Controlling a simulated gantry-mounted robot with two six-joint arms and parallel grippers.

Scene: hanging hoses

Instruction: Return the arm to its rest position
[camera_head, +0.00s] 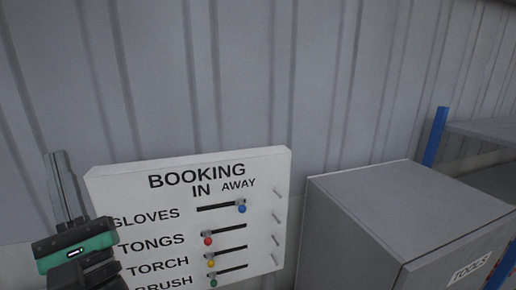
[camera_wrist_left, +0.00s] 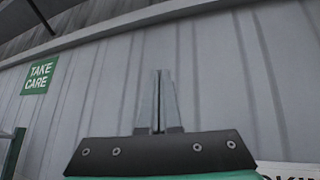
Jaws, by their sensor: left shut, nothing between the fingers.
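My left gripper (camera_head: 58,158) stands upright at the left of the head view, its fingers pointing up beside the left edge of the booking board. In the left wrist view its two fingers (camera_wrist_left: 158,80) are together with nothing between them, against the grey wall. Its body partly covers the board's lower left. My right gripper is in neither view.
The white booking board (camera_head: 150,203) has slots with coloured knobs; the blue knob (camera_head: 242,209) is farther right than the red, yellow and green ones. A grey tools cabinet (camera_head: 400,205) stands right. A blue post (camera_head: 435,137) and shelf are beyond it. A green sign (camera_wrist_left: 40,76) hangs on the wall.

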